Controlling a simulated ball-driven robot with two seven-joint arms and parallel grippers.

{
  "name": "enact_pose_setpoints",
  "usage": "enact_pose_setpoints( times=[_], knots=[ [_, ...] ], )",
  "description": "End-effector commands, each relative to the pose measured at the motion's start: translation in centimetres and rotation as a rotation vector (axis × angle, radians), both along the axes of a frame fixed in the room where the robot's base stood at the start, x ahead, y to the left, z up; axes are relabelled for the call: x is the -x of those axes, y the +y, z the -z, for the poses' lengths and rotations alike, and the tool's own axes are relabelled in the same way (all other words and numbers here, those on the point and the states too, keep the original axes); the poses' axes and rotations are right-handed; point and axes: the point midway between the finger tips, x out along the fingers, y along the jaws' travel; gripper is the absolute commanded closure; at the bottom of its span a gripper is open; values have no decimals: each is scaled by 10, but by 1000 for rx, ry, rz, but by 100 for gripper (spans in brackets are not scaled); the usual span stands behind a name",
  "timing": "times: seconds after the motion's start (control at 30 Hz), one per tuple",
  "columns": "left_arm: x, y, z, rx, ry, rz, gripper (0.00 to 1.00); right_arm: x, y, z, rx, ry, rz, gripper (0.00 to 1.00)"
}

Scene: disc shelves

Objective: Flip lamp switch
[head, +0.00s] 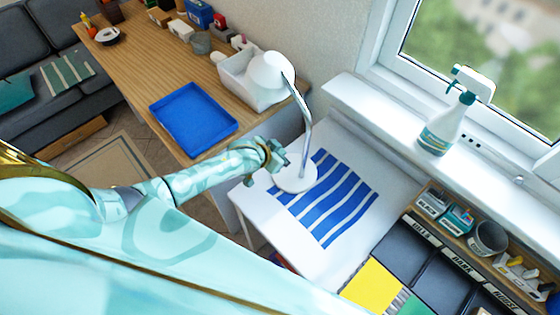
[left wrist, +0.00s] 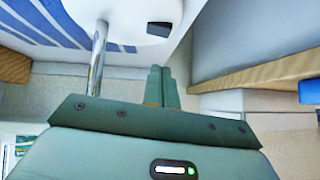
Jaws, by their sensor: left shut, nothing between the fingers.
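The white lamp stands on a white table, with its round base (head: 296,180) on a blue-striped mat, a thin metal pole and a white shade (head: 268,70). In the left wrist view the base (left wrist: 125,16) is at the top, with the metal pole (left wrist: 98,60) to the left. A small black switch (left wrist: 158,30) shows on the base near its edge. My left gripper (head: 281,158) is at the near left side of the base. Its fingers are shut and empty, pointing toward the switch (left wrist: 160,72), with a small gap apparent. My right gripper is not in view.
The striped mat (head: 335,203) lies on the white table (head: 388,196). A wooden desk holds a blue tray (head: 193,119) and a white bin (head: 247,84). A spray bottle (head: 446,127) stands on the windowsill. Dark binders and an organizer fill the lower right.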

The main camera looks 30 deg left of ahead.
Motion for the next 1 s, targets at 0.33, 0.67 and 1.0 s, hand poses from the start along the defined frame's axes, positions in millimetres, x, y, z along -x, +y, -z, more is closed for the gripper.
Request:
enact_pose_setpoints(
  times=[0.33, 0.67, 1.0],
  knots=[
    [-9, 3, 45, -1, 1, 1, 100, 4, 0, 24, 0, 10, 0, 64],
    [-9, 4, 46, -1, 0, 0, 100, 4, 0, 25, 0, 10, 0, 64],
    [-9, 6, 53, -1, 2, 0, 100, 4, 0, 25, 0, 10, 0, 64]
  ],
)
